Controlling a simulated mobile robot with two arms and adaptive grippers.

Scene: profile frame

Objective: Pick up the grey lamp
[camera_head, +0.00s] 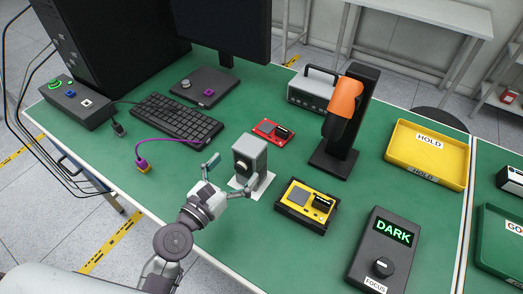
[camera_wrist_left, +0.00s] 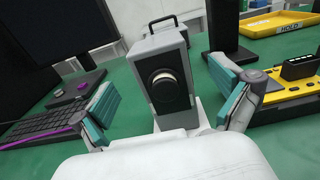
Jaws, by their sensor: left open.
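The grey lamp (camera_head: 250,155) is an upright grey box with a round dark knob or lens on its near face, standing on a white patch on the green table. In the left wrist view the lamp (camera_wrist_left: 160,62) is straight ahead, its round front facing the camera. My left gripper (camera_head: 226,175) is open just in front of the lamp. In the left wrist view its teal-padded fingers (camera_wrist_left: 168,108) are spread wide, one to each side of the lamp's lower part, with gaps and no visible contact. The lamp's base is partly hidden by the gripper. My right gripper is not in view.
A yellow board in a black holder (camera_head: 307,200) stands close on the right. A red board (camera_head: 272,131) and a black stand with an orange item (camera_head: 342,108) are behind. A keyboard (camera_head: 177,119) and a purple cable plug (camera_head: 144,168) lie left. A DARK display box (camera_head: 383,252) stands front right.

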